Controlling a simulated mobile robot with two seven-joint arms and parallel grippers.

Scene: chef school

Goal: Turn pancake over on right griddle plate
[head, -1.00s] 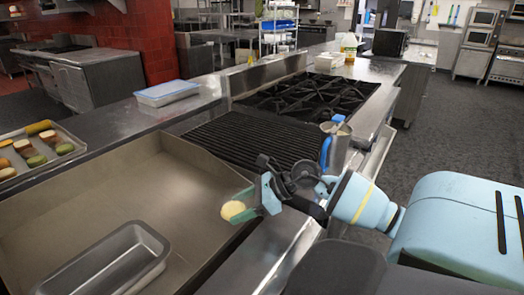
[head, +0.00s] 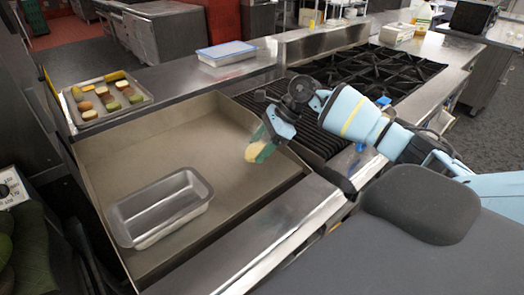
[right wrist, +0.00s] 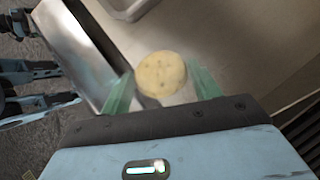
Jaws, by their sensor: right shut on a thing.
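A small round pale-yellow pancake (head: 254,152) is held over the right part of the griddle plate (head: 200,148) in the head view. My right gripper (head: 262,146) is shut on it, with the green fingers at its sides. In the head view the pancake looks tilted, with part of it hidden by the fingers. In the right wrist view the pancake (right wrist: 161,75) shows its round spotted face between the two fingertips. I cannot tell whether it touches the plate. My left gripper does not show clearly in either view.
A metal loaf pan (head: 162,208) stands on the griddle's front left. A ribbed grill and burners (head: 375,72) lie to the right. The griddle's middle is clear.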

